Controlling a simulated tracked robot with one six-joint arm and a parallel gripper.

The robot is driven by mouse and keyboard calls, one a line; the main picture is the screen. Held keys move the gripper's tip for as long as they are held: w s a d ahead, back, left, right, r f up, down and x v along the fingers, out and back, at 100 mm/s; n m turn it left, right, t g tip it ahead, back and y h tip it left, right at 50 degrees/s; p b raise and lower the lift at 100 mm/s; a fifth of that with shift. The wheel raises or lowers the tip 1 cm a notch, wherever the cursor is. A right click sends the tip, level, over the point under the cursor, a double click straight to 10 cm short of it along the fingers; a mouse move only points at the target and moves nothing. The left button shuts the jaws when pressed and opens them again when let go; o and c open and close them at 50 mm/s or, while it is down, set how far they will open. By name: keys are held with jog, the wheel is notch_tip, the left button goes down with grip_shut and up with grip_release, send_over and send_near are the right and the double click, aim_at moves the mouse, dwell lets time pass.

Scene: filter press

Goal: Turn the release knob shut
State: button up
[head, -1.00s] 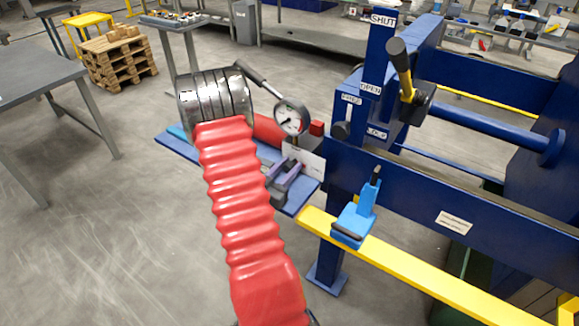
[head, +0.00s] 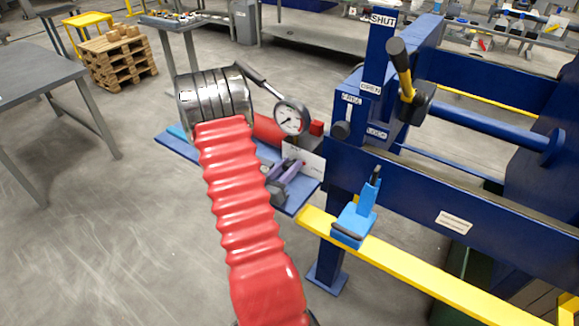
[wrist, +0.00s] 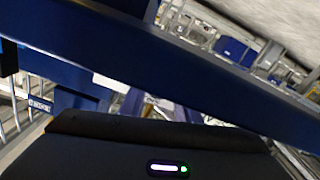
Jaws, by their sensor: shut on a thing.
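My gripper (head: 288,176), with grey and purple fingers, is at the pump on the blue shelf, below the gauge and against a small white plate (head: 306,157). Its fingers are closed; the release knob is between or behind them and cannot be made out. The pump has a red cylinder (head: 267,130), a round gauge (head: 291,118) and a black handle (head: 250,75). In the wrist view the dark gripper body fills the bottom, and the fingers (wrist: 186,117) show only in part beyond it.
The blue press frame (head: 430,178) stands right of the pump, with a black-and-yellow lever (head: 401,66) and SHUT, OPEN, FREE and LOCK labels. A grey table (head: 35,75) is at left; the floor between is clear.

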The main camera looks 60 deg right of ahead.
jog(key=o, duration=0.7)
jog(key=shift+a, duration=0.15)
jog(key=shift+w+a+f, duration=0.1)
jog(key=shift+w+a, duration=0.1)
jog(key=shift+a, duration=1.1)
jog(key=shift+w+a+r, duration=0.1)
jog(key=shift+w+a, duration=0.1)
jog(key=shift+a, duration=1.05)
jog(key=shift+w+a+f, duration=0.1)
jog(key=shift+w+a, duration=0.1)
jog(key=shift+a, duration=1.1)
